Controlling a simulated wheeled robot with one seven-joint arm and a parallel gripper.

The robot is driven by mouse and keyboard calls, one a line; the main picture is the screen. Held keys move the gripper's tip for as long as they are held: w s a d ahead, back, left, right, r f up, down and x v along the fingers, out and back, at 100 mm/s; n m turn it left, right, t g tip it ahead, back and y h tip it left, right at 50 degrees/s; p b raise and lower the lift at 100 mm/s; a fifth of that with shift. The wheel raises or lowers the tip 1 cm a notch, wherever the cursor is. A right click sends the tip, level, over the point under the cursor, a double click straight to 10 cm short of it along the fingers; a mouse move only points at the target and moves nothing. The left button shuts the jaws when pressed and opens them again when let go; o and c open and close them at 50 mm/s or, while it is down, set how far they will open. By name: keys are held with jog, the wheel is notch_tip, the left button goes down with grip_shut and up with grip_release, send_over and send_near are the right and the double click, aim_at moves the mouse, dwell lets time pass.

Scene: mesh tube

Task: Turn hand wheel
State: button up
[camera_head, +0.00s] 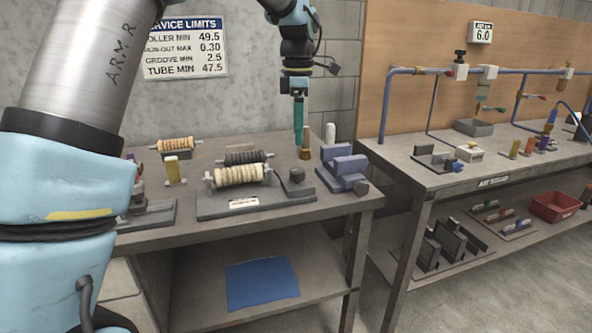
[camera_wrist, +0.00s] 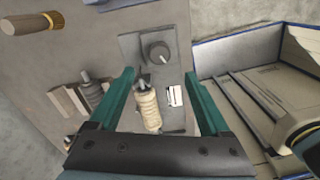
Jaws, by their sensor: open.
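A grey fixture (camera_head: 245,208) on the left bench carries a cream ribbed roller (camera_head: 239,174). At its right end is a dark round knob (camera_head: 296,175), which looks like the hand wheel; it also shows in the wrist view (camera_wrist: 158,52). The ribbed roller shows in the wrist view (camera_wrist: 147,108) between my fingers. My gripper (camera_head: 299,147) has teal fingers, pointing down above the bench near the knob. In the wrist view my gripper (camera_wrist: 160,74) is open and empty, with the knob in line beyond the fingertips and apart from them.
A purple block fixture (camera_head: 345,167) stands right of the knob. A second, dark roller (camera_head: 248,156) lies behind the cream one. A right bench (camera_head: 480,178) holds pipes and small parts.

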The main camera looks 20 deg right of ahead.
aim_at(297, 169)
notch_tip(297, 169, down, 10)
jog(key=shift+f+p, duration=0.1)
jog(key=shift+p, duration=0.75)
grip_shut()
